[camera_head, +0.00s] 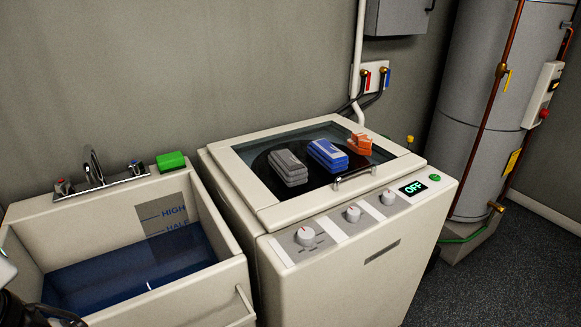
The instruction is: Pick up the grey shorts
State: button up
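The grey shorts (288,167) appear as a folded grey bundle with lighter stripes. They lie on the glass lid of the white washing machine (335,275), left of a folded blue bundle (327,155). A small gap separates the two. Nothing lies on top of the grey bundle. My gripper is not in view; only a dark part with cables, perhaps of my arm, shows at the bottom left corner.
A folded orange item (360,144) lies right of the blue one. The lid has a metal handle (354,178) at its front. A sink (235,277) with blue water and a faucet (93,167) stands left. A grey tank (486,100) stands right. Dark floor at lower right is clear.

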aim_at(292, 169)
jog(key=l+u, duration=0.15)
jog(key=l, duration=0.5)
jog(key=i+l, duration=0.2)
jog(key=i+l+u, duration=0.1)
jog(key=l, duration=0.35)
jog(key=i, duration=0.8)
